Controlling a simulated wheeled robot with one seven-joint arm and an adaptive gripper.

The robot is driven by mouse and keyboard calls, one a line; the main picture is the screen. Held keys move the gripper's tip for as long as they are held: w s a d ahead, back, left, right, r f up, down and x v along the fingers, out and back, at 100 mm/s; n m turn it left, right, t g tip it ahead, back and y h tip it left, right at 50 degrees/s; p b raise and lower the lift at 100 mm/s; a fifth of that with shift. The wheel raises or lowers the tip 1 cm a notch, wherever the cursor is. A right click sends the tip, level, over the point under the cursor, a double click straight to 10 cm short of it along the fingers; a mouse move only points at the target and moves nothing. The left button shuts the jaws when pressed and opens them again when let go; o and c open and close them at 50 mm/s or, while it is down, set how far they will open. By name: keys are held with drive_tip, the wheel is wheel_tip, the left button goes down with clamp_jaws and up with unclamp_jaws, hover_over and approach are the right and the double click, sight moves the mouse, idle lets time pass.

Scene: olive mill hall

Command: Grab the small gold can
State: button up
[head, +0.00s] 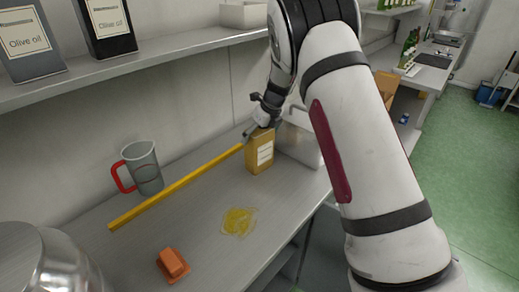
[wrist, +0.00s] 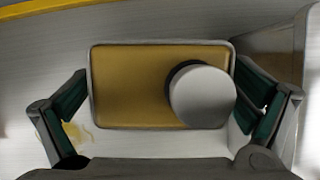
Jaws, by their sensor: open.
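The small gold can (head: 260,156) stands upright on the metal counter, with a pale label on its front. In the wrist view I see its gold top (wrist: 130,85) from above, with a round grey-white cap (wrist: 202,96). My gripper (wrist: 165,112) is open, with one green-padded finger on each side of the can. The left finger appears close to the can's edge, and the right one is also near it; I cannot tell whether either touches. In the head view my gripper (head: 262,122) is right above the can, and its fingers are partly hidden.
A yellow bar (head: 175,188) lies along the counter behind the can. A grey jug with a red handle (head: 143,168) stands left. A yellow oil puddle (head: 238,222) and an orange block (head: 172,264) lie in front. A metal container (head: 298,140) stands close right. A shelf (head: 150,52) overhangs.

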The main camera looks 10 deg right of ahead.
drive_tip(key=shift+r, duration=0.1)
drive_tip(key=c, duration=1.9)
drive_tip(key=shift+r, duration=0.1)
